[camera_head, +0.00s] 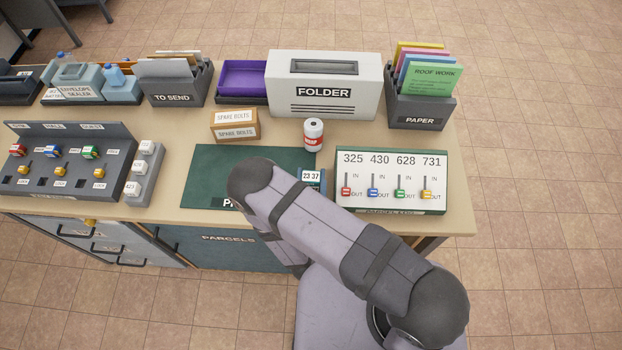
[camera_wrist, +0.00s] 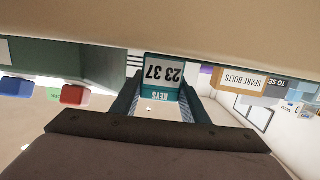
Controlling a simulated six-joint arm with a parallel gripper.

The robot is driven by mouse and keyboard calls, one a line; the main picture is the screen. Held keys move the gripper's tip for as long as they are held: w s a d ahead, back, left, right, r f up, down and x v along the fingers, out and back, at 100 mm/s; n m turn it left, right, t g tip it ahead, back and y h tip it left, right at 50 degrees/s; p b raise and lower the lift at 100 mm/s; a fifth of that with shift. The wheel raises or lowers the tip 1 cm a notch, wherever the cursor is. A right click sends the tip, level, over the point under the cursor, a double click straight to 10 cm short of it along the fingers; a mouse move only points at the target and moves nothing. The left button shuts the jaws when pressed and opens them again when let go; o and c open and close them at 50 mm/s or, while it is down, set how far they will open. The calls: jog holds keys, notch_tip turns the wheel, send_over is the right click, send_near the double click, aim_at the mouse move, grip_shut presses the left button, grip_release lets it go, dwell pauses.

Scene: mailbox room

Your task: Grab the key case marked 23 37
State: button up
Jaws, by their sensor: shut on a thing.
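The key case (camera_head: 311,176) is a small teal case with a white label reading 23 37. In the head view it shows just beyond my arm, over the right edge of the green mat, and its lower part is hidden. In the wrist view the key case (camera_wrist: 163,75) appears upside down, with KEYS under the number. My gripper (camera_wrist: 160,92) is shut on it, one finger on each side. In the head view my gripper is hidden behind my arm. I cannot tell whether the case touches the surface.
A parcel board (camera_head: 391,173) with small coloured levers stands close on the right. A white bottle (camera_head: 313,134) and a spare bolts box (camera_head: 235,126) stand behind. The folder box (camera_head: 325,85) is at the back. The green mat (camera_head: 215,172) is bare on the left.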

aim_at(311, 176)
notch_tip(311, 176, up, 10)
jog(key=p, duration=0.8)
